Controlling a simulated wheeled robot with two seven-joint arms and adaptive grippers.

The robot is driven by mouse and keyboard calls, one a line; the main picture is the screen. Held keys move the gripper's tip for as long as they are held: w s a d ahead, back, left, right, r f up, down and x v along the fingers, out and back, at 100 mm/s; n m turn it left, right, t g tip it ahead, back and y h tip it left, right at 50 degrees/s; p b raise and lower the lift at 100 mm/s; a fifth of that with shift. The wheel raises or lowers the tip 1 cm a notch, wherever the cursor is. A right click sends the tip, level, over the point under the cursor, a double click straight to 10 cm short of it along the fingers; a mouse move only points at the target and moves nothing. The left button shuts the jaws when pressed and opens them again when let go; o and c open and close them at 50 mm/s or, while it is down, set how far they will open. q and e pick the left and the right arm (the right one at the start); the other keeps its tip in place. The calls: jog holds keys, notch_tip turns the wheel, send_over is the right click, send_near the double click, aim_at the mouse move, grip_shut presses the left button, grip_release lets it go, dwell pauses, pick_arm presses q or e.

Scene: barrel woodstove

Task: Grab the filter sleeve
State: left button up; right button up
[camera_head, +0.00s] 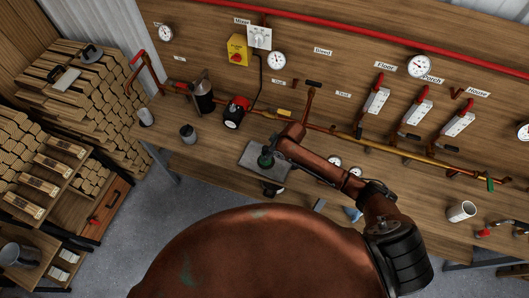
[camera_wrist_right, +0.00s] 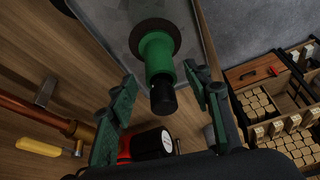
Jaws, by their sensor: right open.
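A green cylindrical piece with a black end (camera_wrist_right: 160,58) stands on a grey tray (camera_wrist_right: 105,18) in the right wrist view; I take it to be the filter sleeve. In the head view it shows as a small green piece (camera_head: 265,161) on the tray (camera_head: 251,150), partly covered by my right arm. My right gripper (camera_wrist_right: 160,80) is open, with one finger on each side of the piece and a gap to both. In the head view my right gripper (camera_head: 275,146) is over the tray. My left gripper is not in view.
On the bench, a red-and-black device (camera_head: 235,112), a dark canister (camera_head: 203,97) and a small dark jar (camera_head: 188,133) stand left of the tray. A pipe (camera_head: 350,137) runs along behind. A white cup (camera_head: 461,211) stands at the right. Firewood (camera_head: 85,90) is stacked at the left.

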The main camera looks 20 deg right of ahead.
jog(key=x, duration=0.3)
jog(key=shift+s+f, duration=0.1)
jog(key=shift+f, duration=0.1)
jog(key=x, duration=0.2)
jog(key=shift+w+a+f+p, duration=0.15)
jog(key=shift+w+f+p, duration=0.1)
jog(key=shift+p, duration=0.05)
jog(key=shift+w+a+f, duration=0.1)
jog(key=shift+a+f, duration=0.05)
jog(key=shift+f, duration=0.3)
jog(key=c, duration=1)
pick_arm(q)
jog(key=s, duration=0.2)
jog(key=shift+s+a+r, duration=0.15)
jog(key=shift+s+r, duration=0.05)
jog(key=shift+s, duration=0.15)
pick_arm(e)
jog(key=shift+c, duration=0.6)
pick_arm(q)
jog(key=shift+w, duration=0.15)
pick_arm(e)
jog(key=shift+r, duration=0.1)
